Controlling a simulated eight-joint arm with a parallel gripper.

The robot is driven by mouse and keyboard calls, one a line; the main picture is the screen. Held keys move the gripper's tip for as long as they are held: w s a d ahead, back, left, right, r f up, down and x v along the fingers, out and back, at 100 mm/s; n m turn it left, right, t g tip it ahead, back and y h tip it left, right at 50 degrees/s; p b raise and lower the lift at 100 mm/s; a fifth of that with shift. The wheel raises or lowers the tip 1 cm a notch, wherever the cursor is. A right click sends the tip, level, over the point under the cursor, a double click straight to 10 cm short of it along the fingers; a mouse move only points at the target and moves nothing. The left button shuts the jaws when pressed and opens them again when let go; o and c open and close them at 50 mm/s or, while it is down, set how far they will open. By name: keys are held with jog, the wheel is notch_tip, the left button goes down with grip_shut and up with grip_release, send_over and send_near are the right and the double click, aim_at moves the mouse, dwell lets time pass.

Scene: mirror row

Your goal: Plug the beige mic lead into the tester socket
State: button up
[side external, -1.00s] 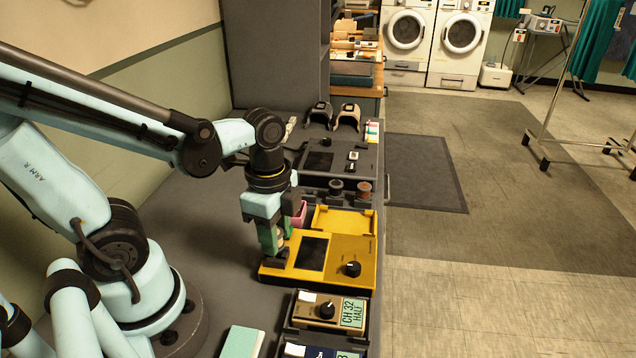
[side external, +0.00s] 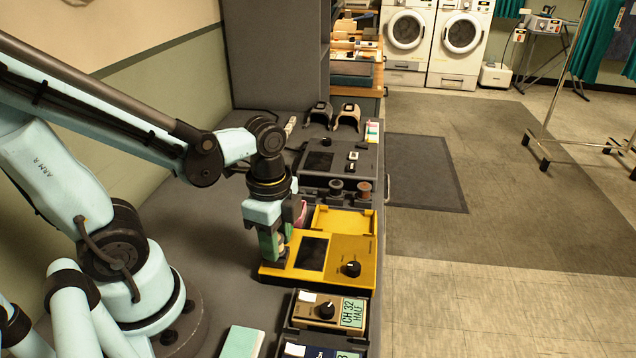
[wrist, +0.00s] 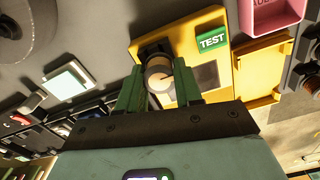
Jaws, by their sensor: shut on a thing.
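The yellow tester (side external: 335,262) lies on the grey bench, with a dark screen and a black knob. In the wrist view the tester (wrist: 196,45) shows a green TEST label. My gripper (wrist: 158,85) has its green fingers shut on the beige mic lead's round plug end (wrist: 158,76). The plug lies against a dark round socket (wrist: 153,49) at the tester's end. Whether it is seated inside the socket cannot be told. In the side view my gripper (side external: 272,246) is low over the tester's left end, and its fingers mostly hide the plug.
A brown box labelled CH 32 HALF (side external: 327,311) stands in front of the tester. A pink container (side external: 299,214) and two spools (side external: 350,189) are behind it. A pale green block (side external: 243,342) lies at the front of the bench.

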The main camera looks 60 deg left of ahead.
jog(key=shift+f, duration=0.15)
jog(key=o, duration=1.1)
jog(key=shift+r, duration=6)
jog(key=w+f+n+t, duration=0.1)
jog(key=w+n+t, duration=0.1)
jog(key=n, duration=0.2)
jog(key=w+f+n+t, duration=0.1)
jog(key=w+n+t, duration=0.1)
jog(key=n, duration=0.1)
jog(key=w+f+n+t, duration=0.1)
jog(key=w+n+t, duration=0.1)
jog(key=n+t, duration=0.1)
jog(key=shift+w+f+n, duration=0.1)
jog(key=shift+w+n, duration=0.2)
jog(key=shift+n, duration=0.5)
